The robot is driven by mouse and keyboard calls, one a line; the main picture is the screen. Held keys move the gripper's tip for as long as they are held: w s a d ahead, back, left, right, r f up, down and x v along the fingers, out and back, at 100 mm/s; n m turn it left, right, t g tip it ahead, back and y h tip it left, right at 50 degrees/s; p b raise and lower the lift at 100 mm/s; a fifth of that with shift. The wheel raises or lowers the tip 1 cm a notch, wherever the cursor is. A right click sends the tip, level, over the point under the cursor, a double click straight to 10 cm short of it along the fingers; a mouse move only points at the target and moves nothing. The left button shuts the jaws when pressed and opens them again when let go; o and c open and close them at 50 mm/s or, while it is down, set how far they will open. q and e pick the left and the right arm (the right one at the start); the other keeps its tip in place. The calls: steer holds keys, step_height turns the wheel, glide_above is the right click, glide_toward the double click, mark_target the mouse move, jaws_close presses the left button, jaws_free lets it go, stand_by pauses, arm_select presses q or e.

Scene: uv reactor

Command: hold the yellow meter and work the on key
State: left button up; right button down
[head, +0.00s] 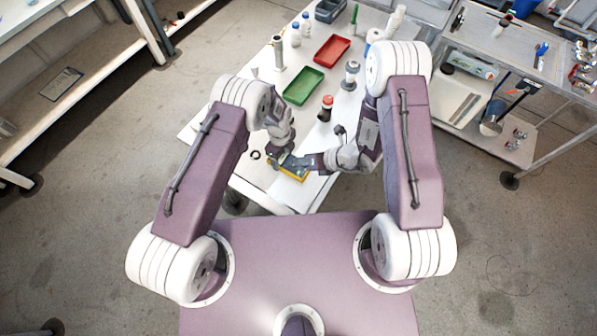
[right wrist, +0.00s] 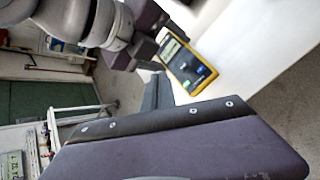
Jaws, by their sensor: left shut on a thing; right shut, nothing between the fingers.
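The yellow meter (head: 297,175) is by the near edge of the white table. In the right wrist view the meter (right wrist: 188,68) shows its dark face, yellow rim and a lit patch, and sits tilted in the picture. My left gripper (head: 277,160) is shut on the meter at its left side; it also shows in the right wrist view (right wrist: 150,57). My right gripper (head: 306,162) is shut and empty, close to the meter's upper right. I cannot make out the on key or whether the right fingertips touch the face.
A green tray (head: 303,86), a red tray (head: 332,50) and a red-capped dark bottle (head: 325,108) stand farther back on the table. A black ring (head: 256,155) lies left of the meter. A metal cart (head: 490,100) stands at the right.

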steer(key=shift+f, duration=2.7)
steer(key=shift+f, duration=0.1)
steer(key=shift+f, duration=0.3)
steer(key=shift+f, duration=0.3)
stand_by(0.5)
steer(key=shift+r, duration=0.75)
steer(key=shift+r, duration=2.5)
